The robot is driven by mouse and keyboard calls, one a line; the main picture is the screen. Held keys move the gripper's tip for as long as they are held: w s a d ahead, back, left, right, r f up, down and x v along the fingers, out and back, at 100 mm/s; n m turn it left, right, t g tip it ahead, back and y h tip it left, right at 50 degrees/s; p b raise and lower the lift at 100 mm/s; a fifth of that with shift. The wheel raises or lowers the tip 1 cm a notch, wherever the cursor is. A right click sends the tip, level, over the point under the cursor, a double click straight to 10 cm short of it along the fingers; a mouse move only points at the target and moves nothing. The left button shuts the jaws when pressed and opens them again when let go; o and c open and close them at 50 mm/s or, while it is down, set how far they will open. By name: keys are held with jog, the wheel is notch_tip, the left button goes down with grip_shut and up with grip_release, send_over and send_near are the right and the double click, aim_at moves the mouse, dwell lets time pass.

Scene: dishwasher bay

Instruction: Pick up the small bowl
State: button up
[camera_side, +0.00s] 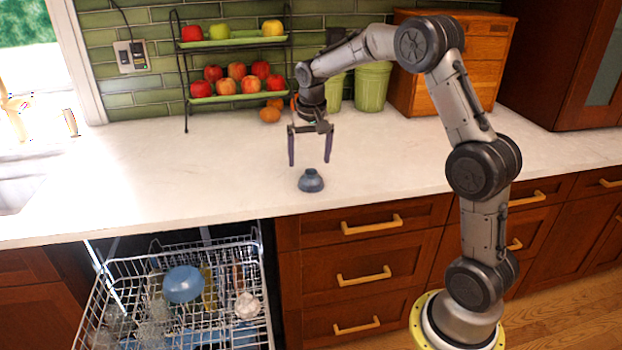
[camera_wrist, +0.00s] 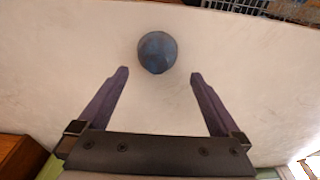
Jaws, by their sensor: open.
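The small bowl (camera_side: 311,181) is dark blue-grey and sits on the white countertop, near its front part; in the side view it looks upside down. It also shows in the wrist view (camera_wrist: 157,52), at the upper middle, beyond the fingertips and roughly centred between them. My gripper (camera_side: 310,163) is open and empty, pointing down above the counter just above and behind the bowl. Its two purple fingers (camera_wrist: 158,73) are spread wider than the bowl in the wrist view. Nothing touches the bowl except the counter.
An open dishwasher rack (camera_side: 180,275) in front of the counter holds a blue bowl (camera_side: 183,284) and other dishes. A two-tier fruit stand (camera_side: 240,98), green canisters (camera_side: 372,87) and a wooden box (camera_side: 405,90) stand at the back. The counter around the bowl is clear.

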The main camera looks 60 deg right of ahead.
aim_at(311, 171)
jog(key=shift+w+d+f, duration=0.1)
jog(key=shift+d+f, duration=0.05)
jog(key=shift+f, duration=0.8)
jog(key=shift+s+d+f, duration=0.1)
jog(key=shift+d+f, duration=0.1)
jog(key=shift+f, duration=0.7)
jog(key=shift+w+d+f, duration=0.1)
jog(key=shift+d+f, duration=0.05)
jog(key=shift+f, duration=0.8)
jog(key=c, duration=1.2)
jog(key=shift+r, duration=0.15)
jog(key=shift+r, duration=0.5)
notch_tip(311, 171, up, 2)
jog(key=shift+a+r, duration=0.1)
jog(key=shift+r, duration=0.15)
jog(key=s+a+r, duration=0.1)
jog(key=s+r, duration=0.2)
jog(key=s, duration=0.1)
jog(key=s+a+r, duration=0.2)
jog(key=s+r, duration=0.1)
jog(key=s, duration=0.1)
jog(key=s+a+r, duration=0.2)
jog(key=s+r, duration=0.1)
jog(key=s, duration=0.2)
jog(key=shift+a+r, duration=0.1)
jog(key=shift+a, duration=0.1)
